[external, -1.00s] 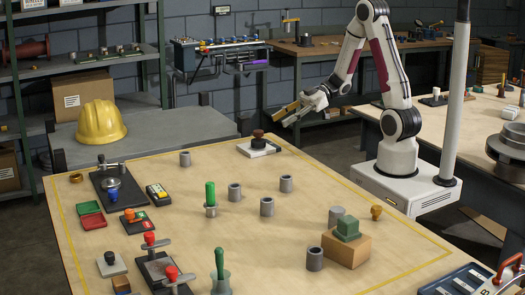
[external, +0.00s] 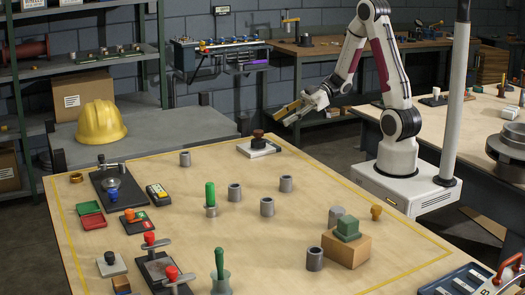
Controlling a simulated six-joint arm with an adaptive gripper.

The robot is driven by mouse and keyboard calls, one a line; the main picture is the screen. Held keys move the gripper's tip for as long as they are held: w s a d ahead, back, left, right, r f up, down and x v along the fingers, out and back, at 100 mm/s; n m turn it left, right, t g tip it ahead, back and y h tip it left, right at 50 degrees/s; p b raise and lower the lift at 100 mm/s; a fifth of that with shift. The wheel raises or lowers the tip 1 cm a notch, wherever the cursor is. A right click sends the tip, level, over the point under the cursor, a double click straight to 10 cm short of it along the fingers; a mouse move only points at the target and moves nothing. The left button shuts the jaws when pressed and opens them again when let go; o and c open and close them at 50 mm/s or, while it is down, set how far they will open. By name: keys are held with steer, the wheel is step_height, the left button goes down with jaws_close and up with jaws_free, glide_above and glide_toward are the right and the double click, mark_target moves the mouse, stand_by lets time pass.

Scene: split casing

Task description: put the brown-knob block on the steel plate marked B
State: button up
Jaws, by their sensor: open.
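A dark brown knob (external: 258,134) stands on a pale steel-coloured plate (external: 267,152) at the back edge of the table. Any block under the knob is too small to make out clearly. The plate has a dark mark near its right side, but I cannot read a letter. Another pale plate (external: 118,270) at the front left bears a black-knobbed piece (external: 110,257); no letter is readable there. My gripper (external: 284,116) is open and empty, in the air beyond the table's back edge, above and right of the brown knob.
Several grey cylinders, such as one (external: 286,184), stand about the table. A green block (external: 347,228) sits on a wooden block (external: 345,250) at the right. Red-handled clamps (external: 150,240) and green-handled pieces (external: 210,195) stand upright. The middle front has free room.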

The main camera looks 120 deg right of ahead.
steer(key=w+d+r+g+h, duration=0.25)
steer(key=w+r+h, duration=0.25)
steer(key=w, duration=0.3)
steer(key=w+a+r+m+g+h, duration=0.1)
steer(key=a+r+g+h, duration=0.1)
steer(key=a+r, duration=0.45)
steer(key=s+a+f+g+y, duration=0.1)
steer(key=s+a+y, duration=0.2)
steer(key=a, duration=1.1)
steer(key=s+a+f+n+g+y, duration=0.1)
steer(key=s+a+y, duration=0.3)
steer(key=s+a, duration=0.6)
steer(key=a+g, duration=0.1)
steer(key=a, duration=0.4)
steer(key=shift+s+d, duration=0.1)
